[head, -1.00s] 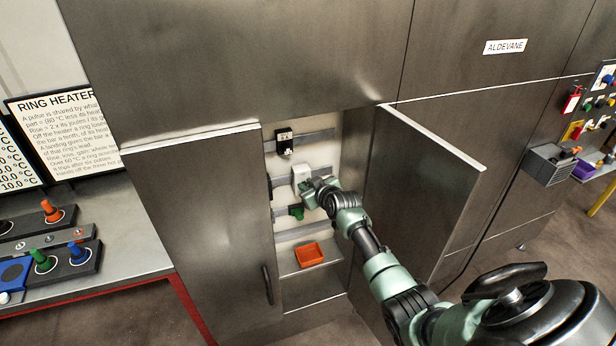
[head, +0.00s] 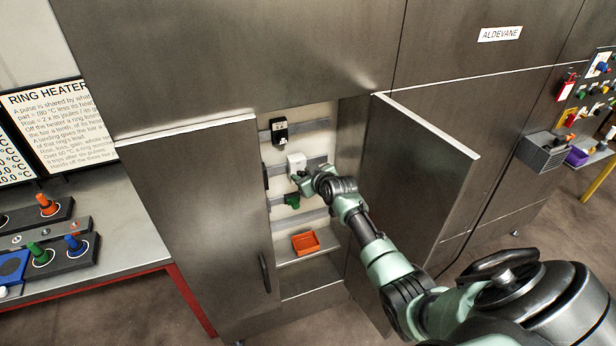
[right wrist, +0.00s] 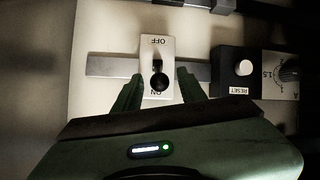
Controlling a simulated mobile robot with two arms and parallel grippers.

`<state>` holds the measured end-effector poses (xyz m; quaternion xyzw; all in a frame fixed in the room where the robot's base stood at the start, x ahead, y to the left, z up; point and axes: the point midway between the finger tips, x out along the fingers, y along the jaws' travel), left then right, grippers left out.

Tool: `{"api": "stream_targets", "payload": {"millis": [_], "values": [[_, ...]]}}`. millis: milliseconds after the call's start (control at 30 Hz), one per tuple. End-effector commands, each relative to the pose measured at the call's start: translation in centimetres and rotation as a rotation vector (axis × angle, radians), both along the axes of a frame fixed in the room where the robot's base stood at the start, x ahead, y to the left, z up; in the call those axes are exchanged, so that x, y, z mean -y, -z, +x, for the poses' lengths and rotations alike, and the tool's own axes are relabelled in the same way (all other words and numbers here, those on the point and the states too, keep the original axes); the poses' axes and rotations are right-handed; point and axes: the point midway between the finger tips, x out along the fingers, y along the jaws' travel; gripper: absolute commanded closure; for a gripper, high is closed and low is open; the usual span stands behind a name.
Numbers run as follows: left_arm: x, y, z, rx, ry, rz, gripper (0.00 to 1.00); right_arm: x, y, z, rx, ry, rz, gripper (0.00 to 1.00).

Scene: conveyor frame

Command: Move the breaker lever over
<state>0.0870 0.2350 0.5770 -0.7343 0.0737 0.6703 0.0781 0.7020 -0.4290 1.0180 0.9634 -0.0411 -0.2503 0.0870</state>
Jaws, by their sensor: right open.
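The white breaker (head: 296,160) is mounted on a rail inside the open cabinet. In the right wrist view the breaker (right wrist: 147,54) has a black lever (right wrist: 158,80) with a round knob. Its OFF and ON labels appear upside down, OFF at the top and ON at the bottom, and the knob sits nearer ON. My right gripper (head: 297,180) is at the breaker's lower part in the head view. In the right wrist view the open right gripper (right wrist: 159,76) has one finger on each side of the breaker, with nothing gripped. My left gripper is not in view.
A black device (head: 279,130) sits above and a green part (head: 291,202) below. A black RESET box (right wrist: 236,74) and a dial (right wrist: 288,72) adjoin in the wrist view. An orange tray (head: 306,243) lies on the shelf. Cabinet doors (head: 190,215) (head: 425,180) flank the opening.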

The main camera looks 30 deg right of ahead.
Motion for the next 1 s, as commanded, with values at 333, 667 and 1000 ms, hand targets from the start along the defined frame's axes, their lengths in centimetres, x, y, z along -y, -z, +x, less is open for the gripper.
{"api": "stream_targets", "payload": {"millis": [333, 667, 1000], "values": [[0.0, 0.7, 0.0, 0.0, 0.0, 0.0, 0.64, -0.6, -2.1, -4.3, 0.0, 0.0, -0.004, 0.59], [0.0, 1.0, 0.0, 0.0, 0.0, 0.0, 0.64, -0.8, -3.2, -6.0, -0.002, 0.001, -0.001, 0.59], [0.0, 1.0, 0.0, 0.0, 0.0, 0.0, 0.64, -0.8, -3.2, -6.0, -0.002, 0.001, -0.001, 0.59]]}}
